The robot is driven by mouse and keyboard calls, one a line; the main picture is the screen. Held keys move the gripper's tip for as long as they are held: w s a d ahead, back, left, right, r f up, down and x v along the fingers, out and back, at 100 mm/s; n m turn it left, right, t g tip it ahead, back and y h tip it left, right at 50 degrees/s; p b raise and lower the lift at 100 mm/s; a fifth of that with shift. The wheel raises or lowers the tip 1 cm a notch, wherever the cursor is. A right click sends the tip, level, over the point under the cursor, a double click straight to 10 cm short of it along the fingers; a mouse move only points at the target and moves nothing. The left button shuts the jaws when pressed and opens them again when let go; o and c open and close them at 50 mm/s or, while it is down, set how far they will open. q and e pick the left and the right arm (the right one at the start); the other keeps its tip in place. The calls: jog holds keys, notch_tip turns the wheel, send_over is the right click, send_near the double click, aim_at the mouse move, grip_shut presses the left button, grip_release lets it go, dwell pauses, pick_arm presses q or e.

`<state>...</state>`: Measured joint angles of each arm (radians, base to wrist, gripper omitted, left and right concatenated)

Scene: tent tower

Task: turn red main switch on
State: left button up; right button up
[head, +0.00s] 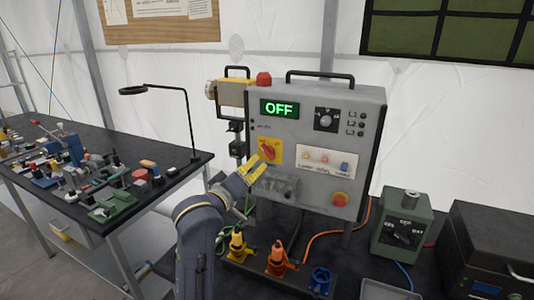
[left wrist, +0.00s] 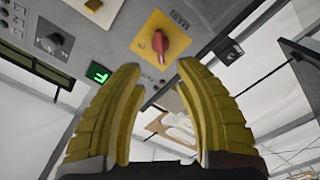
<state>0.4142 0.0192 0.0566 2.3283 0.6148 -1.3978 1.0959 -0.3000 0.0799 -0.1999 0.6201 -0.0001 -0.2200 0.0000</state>
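The red main switch (head: 268,150) is a rotary knob on a yellow square plate, on the front of a grey control box (head: 310,185). A green display (head: 279,109) above it reads OFF. In the left wrist view the red knob (left wrist: 161,45) shows just beyond and between my fingertips. My left gripper (head: 255,170) has yellow fingers, spread apart, just below and left of the knob in the head view. In the left wrist view the open fingers (left wrist: 158,72) have nothing between them. I cannot tell whether a fingertip touches the plate. My right gripper is out of view.
A red emergency button (head: 340,199) sits low on the box. Yellow, orange and blue connectors (head: 278,259) stand on the bench below. A green dial box (head: 402,222) and a dark case (head: 488,250) are at right. A cluttered table (head: 150,172) is at left.

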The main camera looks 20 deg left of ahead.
aim_at(266, 154)
pick_arm(q)
jog(key=w, duration=0.3)
jog(key=w+d, duration=0.1)
jog(key=w, duration=0.7)
jog(key=shift+w+d, duration=0.1)
jog(key=shift+d, duration=0.15)
jog(key=shift+c, duration=0.2)
grip_shut()
